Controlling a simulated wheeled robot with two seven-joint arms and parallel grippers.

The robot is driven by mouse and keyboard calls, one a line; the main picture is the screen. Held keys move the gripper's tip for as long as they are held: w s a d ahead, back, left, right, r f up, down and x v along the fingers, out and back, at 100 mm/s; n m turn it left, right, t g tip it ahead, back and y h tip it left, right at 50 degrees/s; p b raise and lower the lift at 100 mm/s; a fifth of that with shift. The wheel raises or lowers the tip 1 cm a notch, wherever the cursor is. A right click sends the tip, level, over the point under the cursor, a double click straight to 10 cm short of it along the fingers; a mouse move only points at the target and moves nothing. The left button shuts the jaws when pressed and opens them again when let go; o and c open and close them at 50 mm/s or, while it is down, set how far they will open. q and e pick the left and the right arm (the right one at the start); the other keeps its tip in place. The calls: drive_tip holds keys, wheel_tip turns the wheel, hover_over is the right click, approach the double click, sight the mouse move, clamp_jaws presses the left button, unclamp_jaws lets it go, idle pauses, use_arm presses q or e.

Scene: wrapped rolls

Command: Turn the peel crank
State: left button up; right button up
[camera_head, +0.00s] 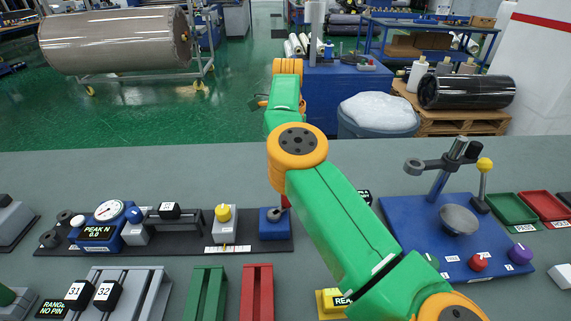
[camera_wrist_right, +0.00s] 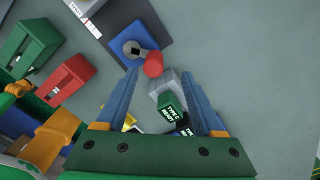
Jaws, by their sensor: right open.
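The peel crank is a dark arm on a blue block (camera_head: 274,230) at the right end of the peel tester's black base (camera_head: 190,247). In the right wrist view the blue block (camera_wrist_right: 134,42) shows from above, with a grey crank arm and a red handle (camera_wrist_right: 153,65). My right gripper (camera_wrist_right: 160,73) is open, and the red handle appears between its fingertips, nearer the left one. I cannot tell whether a finger touches it. In the head view my right arm hides the gripper and part of the handle. My left gripper is not in view.
The tester carries a PEAK N gauge (camera_head: 107,211) and a yellow knob (camera_head: 223,212). Green (camera_head: 205,292) and red (camera_head: 257,292) blocks stand in front. A blue panel (camera_head: 408,214) with a post and lever is at the right. The bench behind the tester is clear.

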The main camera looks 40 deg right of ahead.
drive_tip(key=shift+f, duration=0.3)
drive_tip(key=f, duration=0.1)
drive_tip(key=s+a+f, duration=0.1)
drive_tip(key=f+p, duration=0.1)
drive_tip(key=shift+s+a+f, duration=0.2)
drive_tip(key=shift+s+f, duration=0.05)
wheel_tip(320, 180, down, 2)
drive_tip(key=shift+w+d, duration=0.15)
drive_tip(key=shift+w+d+f, duration=0.15)
drive_tip(key=shift+f, duration=0.05)
drive_tip(key=shift+r, duration=0.15)
drive_tip(key=c, duration=0.6)
clamp_jaws()
